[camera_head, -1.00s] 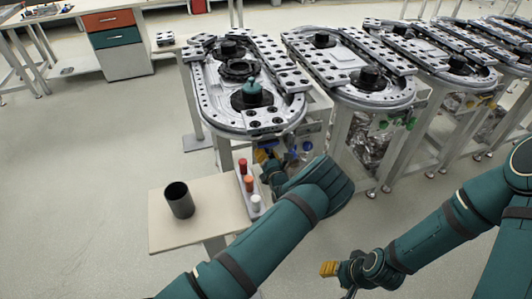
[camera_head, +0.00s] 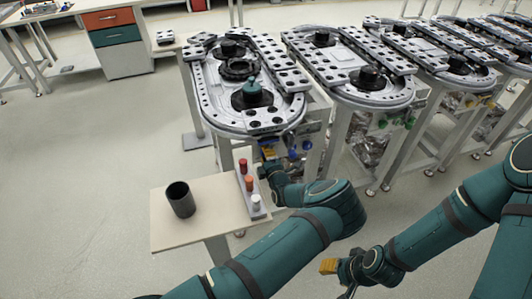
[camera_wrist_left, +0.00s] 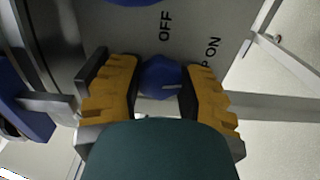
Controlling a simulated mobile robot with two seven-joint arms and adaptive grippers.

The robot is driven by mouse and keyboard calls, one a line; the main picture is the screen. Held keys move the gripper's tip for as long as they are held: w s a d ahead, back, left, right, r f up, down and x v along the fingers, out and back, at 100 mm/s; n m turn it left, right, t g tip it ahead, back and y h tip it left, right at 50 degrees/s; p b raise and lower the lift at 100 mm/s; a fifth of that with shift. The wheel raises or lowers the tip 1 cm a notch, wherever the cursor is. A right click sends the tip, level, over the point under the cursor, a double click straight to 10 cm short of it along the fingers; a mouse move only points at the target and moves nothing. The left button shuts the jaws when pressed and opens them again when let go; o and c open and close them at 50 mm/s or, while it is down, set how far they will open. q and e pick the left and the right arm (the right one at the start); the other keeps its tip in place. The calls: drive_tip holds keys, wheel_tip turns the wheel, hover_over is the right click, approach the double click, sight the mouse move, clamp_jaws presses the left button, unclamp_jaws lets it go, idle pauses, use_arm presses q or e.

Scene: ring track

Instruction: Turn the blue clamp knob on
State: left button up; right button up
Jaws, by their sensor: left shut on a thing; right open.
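The blue clamp knob (camera_wrist_left: 160,77) sits on a grey panel (camera_wrist_left: 140,30) marked OFF above it and ON to its upper right. A white mark on the knob points right in the left wrist view. My left gripper (camera_wrist_left: 161,88) has its yellow fingers shut on the knob, one on each side. In the head view my left gripper (camera_head: 269,157) is at the front end of the nearest ring track (camera_head: 213,103), under its edge; the held knob cannot be made out there. My right gripper (camera_head: 328,266) is low at the lower right, open and apart from everything.
A small beige table (camera_head: 205,230) holds a dark cup (camera_head: 180,200) and a rack with red, orange and white pieces (camera_head: 249,185). Another blue part (camera_wrist_left: 25,100) is left of the gripper in the wrist view. More ring tracks stand right. Floor at left is clear.

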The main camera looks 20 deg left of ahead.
use_arm(q)
drive_tip(key=shift+w+r+m, duration=0.1)
drive_tip(key=shift+m, duration=0.9)
drive_tip(key=o, duration=1.2)
drive_tip(key=v, duration=1.2)
drive_tip(key=shift+d, duration=0.1)
